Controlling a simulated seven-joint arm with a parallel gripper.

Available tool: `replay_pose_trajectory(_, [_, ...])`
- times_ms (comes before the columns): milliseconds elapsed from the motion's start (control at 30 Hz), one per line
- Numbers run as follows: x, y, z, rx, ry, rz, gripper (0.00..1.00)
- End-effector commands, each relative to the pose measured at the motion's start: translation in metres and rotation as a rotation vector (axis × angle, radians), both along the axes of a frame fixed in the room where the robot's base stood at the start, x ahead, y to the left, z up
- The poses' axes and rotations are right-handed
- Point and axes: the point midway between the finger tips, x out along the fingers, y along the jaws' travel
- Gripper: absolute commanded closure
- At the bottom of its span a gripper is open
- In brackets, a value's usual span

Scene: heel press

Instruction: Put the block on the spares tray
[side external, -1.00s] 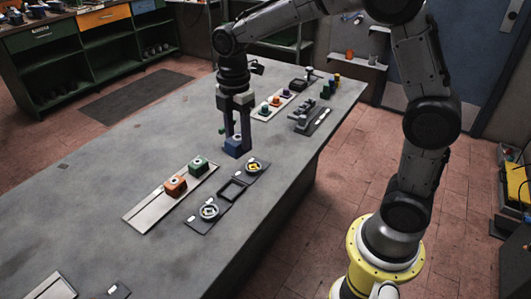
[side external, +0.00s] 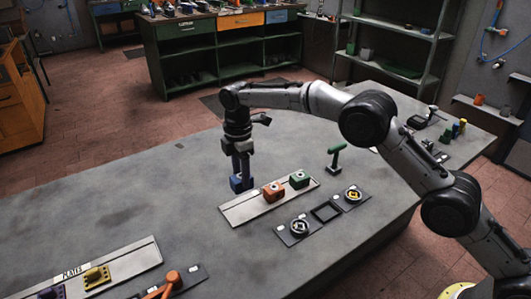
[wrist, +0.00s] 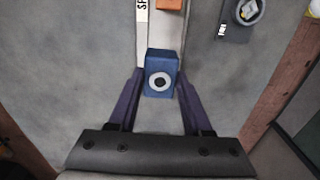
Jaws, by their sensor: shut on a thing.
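The blue block (side external: 237,184) has a pale ring with a dark centre on its face. My gripper (side external: 241,176) is shut on it. In the wrist view the block (wrist: 162,58) sits between the two fingers (wrist: 160,82). The spares tray (side external: 248,210) is a long pale strip carrying an orange block (side external: 273,191) and a green block (side external: 299,179). My gripper holds the blue block by the tray's left end. In the wrist view the tray (wrist: 168,28) runs up behind the block, which hides its near end. I cannot tell the gap below the block.
Dark panels with round fittings (side external: 300,228) and a square frame (side external: 325,212) lie in front of the tray. A green T-handled thing (side external: 336,156) stands behind its right end. A plates tray (side external: 120,270) lies at lower left. The table left of my gripper is clear.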

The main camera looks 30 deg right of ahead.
Motion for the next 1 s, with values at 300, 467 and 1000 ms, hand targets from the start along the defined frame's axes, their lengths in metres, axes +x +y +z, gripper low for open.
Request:
replay_pose_trajectory(300, [-0.008, 0.016, -0.029, 0.001, -0.004, 0.030, 1.00])
replay_pose_trajectory(467, [-0.009, 0.015, -0.040, 0.000, -0.001, 0.030, 1.00])
replay_pose_trajectory(1000, [-0.008, 0.015, -0.076, 0.001, -0.003, 0.029, 1.00])
